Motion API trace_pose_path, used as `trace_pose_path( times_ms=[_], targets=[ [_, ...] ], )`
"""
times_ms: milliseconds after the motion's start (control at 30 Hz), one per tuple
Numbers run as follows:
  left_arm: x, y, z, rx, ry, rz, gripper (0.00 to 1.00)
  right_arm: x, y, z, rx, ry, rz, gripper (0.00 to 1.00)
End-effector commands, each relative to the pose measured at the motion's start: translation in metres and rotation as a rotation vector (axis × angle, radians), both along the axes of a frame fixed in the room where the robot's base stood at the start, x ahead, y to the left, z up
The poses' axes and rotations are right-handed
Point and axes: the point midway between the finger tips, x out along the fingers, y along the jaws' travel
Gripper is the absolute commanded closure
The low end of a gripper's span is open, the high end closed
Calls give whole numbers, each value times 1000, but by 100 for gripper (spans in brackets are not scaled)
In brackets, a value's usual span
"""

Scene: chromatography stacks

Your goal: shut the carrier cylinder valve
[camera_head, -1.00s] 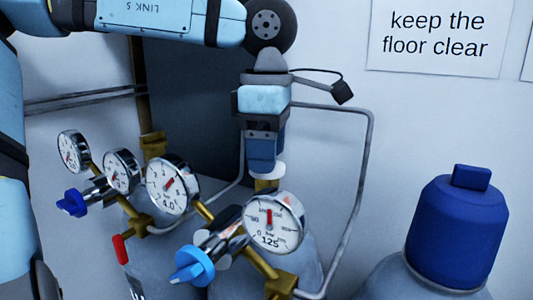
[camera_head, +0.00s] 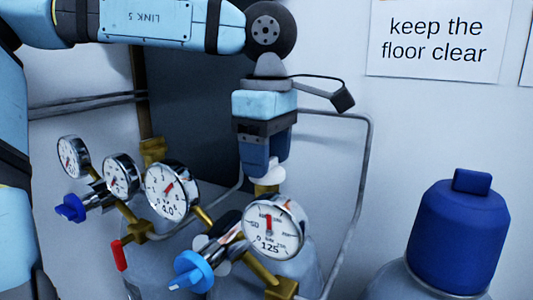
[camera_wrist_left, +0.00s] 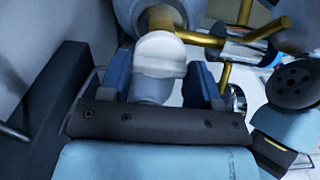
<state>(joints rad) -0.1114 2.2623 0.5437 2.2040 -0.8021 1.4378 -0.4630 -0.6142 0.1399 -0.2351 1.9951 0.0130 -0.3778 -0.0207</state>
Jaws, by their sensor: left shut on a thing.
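A white valve knob (camera_head: 270,180) sits on top of the right-hand grey cylinder (camera_head: 312,262), behind a pressure gauge (camera_head: 273,228). My left gripper (camera_head: 265,168) points down from above and is shut on this knob. In the left wrist view the pale knob (camera_wrist_left: 160,50) lies between the blue fingers (camera_wrist_left: 160,75), with brass fittings beyond it. The fingers hide part of the knob. No label naming the cylinder can be read. My right gripper is not in view.
Several round gauges (camera_head: 166,192) on brass fittings stand close on the left, with blue regulator knobs (camera_head: 194,271) and a red lever (camera_head: 119,255). A grey pipe (camera_head: 368,170) runs behind. A blue-capped cylinder (camera_head: 460,235) stands at right.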

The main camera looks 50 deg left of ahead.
Motion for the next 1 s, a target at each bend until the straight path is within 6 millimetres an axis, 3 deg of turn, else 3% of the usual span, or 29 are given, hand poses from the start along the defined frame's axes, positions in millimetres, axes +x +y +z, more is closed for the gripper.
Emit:
trace_pose_path(
  times_ms=[67,100,200,567,1000],
  targets=[
    [1,0,1,0,-3,-1,66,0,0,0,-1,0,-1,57],
    [0,0,1,0,-3,-1,33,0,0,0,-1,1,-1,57],
    [0,0,1,0,-2,-1,17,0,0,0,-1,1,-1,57],
    [0,0,8,1,-2,0,17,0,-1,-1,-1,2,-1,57],
    [1,0,100,0,-4,1,17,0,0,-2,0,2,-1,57]
  ],
)
